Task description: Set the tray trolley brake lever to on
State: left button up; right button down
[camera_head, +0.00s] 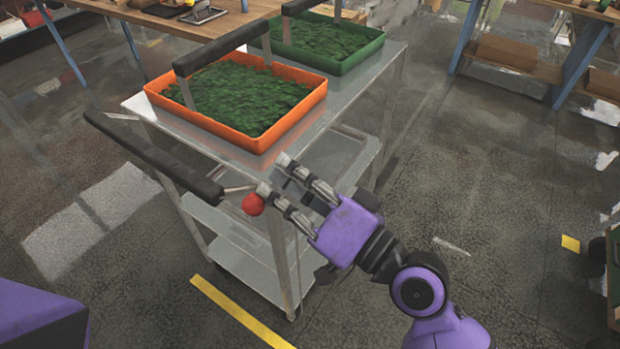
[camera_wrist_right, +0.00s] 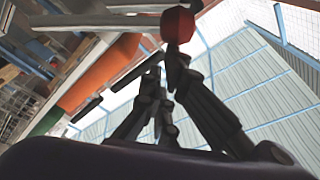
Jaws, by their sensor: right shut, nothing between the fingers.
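The tray trolley (camera_head: 222,215) is a silver metal cart with a black push handle (camera_head: 150,155) along its near left end. The brake lever (camera_head: 237,188) is a thin metal rod with a red knob (camera_head: 253,204), near the handle's right end. My right gripper (camera_head: 274,175) is shut and empty, with its fingertips right beside the knob. In the right wrist view the red knob (camera_wrist_right: 178,24) shows just past the fingertips; I cannot tell whether they touch. The lever's pivot and any on/off marking cannot be made out. My left gripper is not in view.
An orange tray (camera_head: 258,141) and a green tray (camera_head: 345,65), both with leafy greens and dark handles, stand on the trolley top. Workbenches (camera_head: 515,55) stand at the back. The floor to the trolley's right is clear, and a yellow line (camera_head: 240,314) lies in front.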

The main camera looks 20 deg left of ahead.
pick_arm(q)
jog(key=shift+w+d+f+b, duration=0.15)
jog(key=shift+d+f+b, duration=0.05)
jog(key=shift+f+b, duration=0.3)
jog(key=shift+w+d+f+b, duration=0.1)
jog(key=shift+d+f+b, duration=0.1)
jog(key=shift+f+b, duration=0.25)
pick_arm(e)
jog(key=s+f+n, duration=0.1)
jog(key=s+a+n, duration=0.1)
jog(key=shift+s+f+n, duration=0.1)
jog(key=shift+f+n, duration=0.2)
jog(key=shift+f, duration=0.05)
